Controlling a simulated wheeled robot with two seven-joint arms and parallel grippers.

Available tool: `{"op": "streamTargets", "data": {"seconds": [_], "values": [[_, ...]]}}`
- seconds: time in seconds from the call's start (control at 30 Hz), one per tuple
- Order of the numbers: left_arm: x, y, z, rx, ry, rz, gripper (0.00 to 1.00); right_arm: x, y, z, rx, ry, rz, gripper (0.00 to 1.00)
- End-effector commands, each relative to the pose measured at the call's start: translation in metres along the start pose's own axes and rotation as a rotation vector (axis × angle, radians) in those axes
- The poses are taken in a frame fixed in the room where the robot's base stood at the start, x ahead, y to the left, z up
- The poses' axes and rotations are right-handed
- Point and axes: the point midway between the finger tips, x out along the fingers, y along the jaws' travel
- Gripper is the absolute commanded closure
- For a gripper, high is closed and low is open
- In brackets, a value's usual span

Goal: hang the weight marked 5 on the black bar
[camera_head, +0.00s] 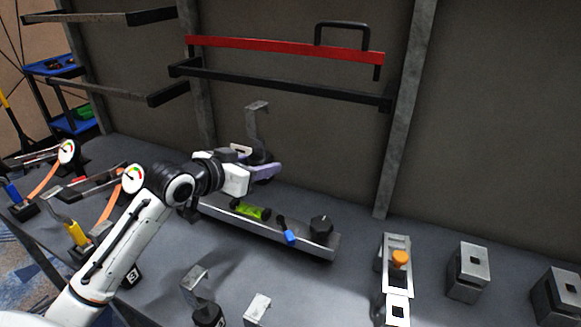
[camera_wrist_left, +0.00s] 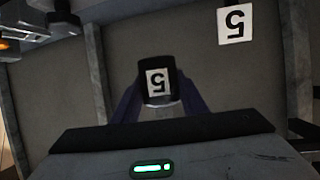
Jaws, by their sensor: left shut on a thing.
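My left gripper (camera_head: 266,168) is shut on a dark weight (camera_head: 258,152) with a tall grey hook (camera_head: 257,107) rising above it. The black bar (camera_head: 290,88) runs across the wall below a red bar. The held hook stands below and in front of the black bar in the picture, and I see no contact between them. My right gripper is not in view.
The red bar (camera_head: 280,48) carries a black bracket (camera_head: 342,28). A grey tray (camera_head: 312,250) with tools lies below the gripper. Other hooked weights (camera_head: 205,314) stand at the front. Grey blocks (camera_head: 468,272) stand at right. A grey post (camera_head: 402,120) rises right of the bars.

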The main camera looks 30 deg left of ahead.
Motion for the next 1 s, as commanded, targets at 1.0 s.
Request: {"op": "streamTargets", "data": {"seconds": [1.0], "values": [[-0.037, -0.218, -0.053, -0.059, 0.015, -0.15, 1.0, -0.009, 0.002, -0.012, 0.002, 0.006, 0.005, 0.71]]}}
